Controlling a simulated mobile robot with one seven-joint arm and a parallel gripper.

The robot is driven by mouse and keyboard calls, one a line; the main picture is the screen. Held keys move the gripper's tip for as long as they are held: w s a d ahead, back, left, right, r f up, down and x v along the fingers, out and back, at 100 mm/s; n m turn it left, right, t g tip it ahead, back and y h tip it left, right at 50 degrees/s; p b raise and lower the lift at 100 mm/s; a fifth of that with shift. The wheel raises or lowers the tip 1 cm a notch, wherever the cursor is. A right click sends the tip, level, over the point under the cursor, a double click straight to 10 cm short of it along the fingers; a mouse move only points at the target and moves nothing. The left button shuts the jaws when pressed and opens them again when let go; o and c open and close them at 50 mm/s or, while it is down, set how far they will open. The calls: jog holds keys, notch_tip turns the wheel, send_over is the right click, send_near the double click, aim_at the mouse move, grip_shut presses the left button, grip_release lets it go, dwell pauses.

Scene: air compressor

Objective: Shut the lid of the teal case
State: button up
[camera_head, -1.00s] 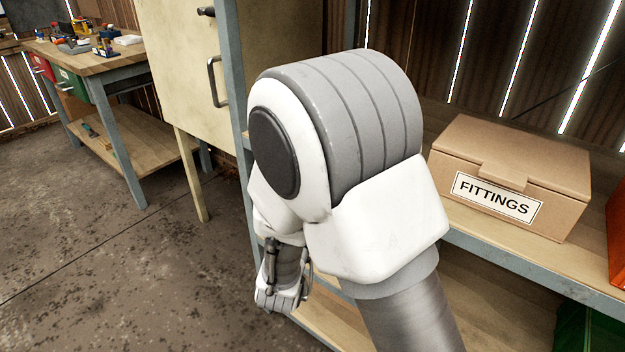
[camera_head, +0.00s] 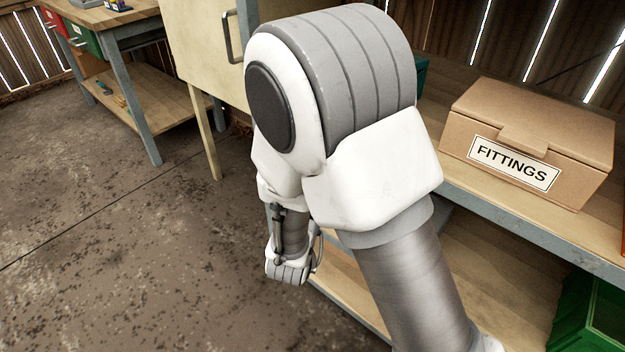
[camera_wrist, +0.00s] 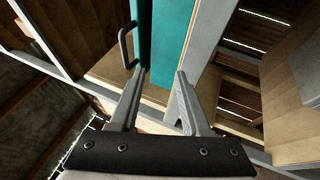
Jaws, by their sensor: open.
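The teal case shows only as a small teal patch (camera_head: 421,74) in the head view, on the shelf behind my arm. The rest of it is hidden by my arm. In the wrist view a flat teal surface (camera_wrist: 166,38) lies beyond my fingertips, with a dark bar handle (camera_wrist: 125,45) at its left edge. It appears to be part of the case, but I cannot tell which part, nor how the lid stands. My gripper (camera_wrist: 158,80) is open, with nothing between its fingers. Whether a fingertip touches the teal surface is unclear.
A cardboard FITTINGS box (camera_head: 530,140) stands on the shelf (camera_head: 500,205) to the right. A green bin (camera_head: 590,320) sits below. A cream cabinet door (camera_head: 205,50) and a workbench (camera_head: 125,25) stand to the left. The concrete floor (camera_head: 110,260) there is clear.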

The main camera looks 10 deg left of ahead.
jog(key=p+v, duration=0.1)
jog(key=v, duration=1.5)
jog(key=shift+p, duration=0.3)
jog(key=shift+s+d, duration=0.1)
